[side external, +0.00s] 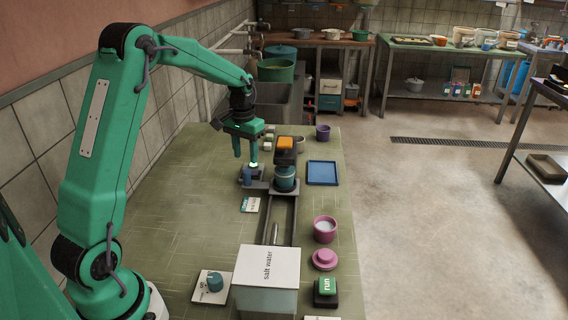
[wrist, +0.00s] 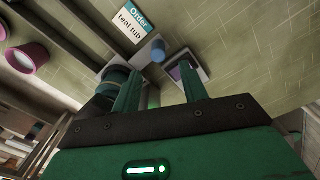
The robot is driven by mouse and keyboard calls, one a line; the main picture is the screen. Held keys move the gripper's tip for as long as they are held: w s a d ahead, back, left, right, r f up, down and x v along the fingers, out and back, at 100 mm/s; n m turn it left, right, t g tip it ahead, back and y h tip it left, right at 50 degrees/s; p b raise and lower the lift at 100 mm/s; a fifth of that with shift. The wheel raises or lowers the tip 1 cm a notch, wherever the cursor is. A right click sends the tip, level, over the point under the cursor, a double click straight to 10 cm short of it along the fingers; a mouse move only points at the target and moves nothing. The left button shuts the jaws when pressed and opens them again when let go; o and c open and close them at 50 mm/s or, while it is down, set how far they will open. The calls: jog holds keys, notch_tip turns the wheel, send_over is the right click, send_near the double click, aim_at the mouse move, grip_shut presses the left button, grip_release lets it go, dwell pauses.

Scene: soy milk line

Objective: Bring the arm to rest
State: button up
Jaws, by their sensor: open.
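My gripper (side external: 246,154) hangs over the far half of the green work table, its fingers pointing down. In the wrist view my gripper (wrist: 161,78) has its two fingers apart, with nothing held between them. Below it in the side view is a small dark block with a green glow (side external: 256,172), beside a small blue post (side external: 247,177). Whether the fingers touch the block cannot be told. The same blue post (wrist: 158,49) shows beyond the fingers in the wrist view. The arm is raised and bent forward over the table.
A teal tub (side external: 286,183) stands on the rail under an orange-topped head (side external: 286,143). A blue tray (side external: 322,172), pink tub (side external: 325,229), pink lid (side external: 324,259), run button (side external: 325,291), salt water box (side external: 267,266) and dial (side external: 213,286) are nearby. An order card (wrist: 134,22) reads "teal tub".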

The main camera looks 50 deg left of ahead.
jog(key=s+d+r+t, duration=0.1)
jog(key=s+d+r, duration=0.3)
jog(key=d+r, duration=0.25)
jog(key=s+d+r+m+t, duration=0.1)
jog(key=s+d+r+t, duration=0.1)
jog(key=s+d, duration=0.4)
jog(key=s+d+r+m+t, duration=0.2)
jog(key=s+d+r, duration=0.2)
jog(key=s+d, duration=0.3)
jog(key=s, duration=0.5)
jog(key=shift+s+d+r+m+t, duration=0.15)
jog(key=shift+s+d+m+t, duration=0.05)
jog(key=shift+s+m+t, duration=0.15)
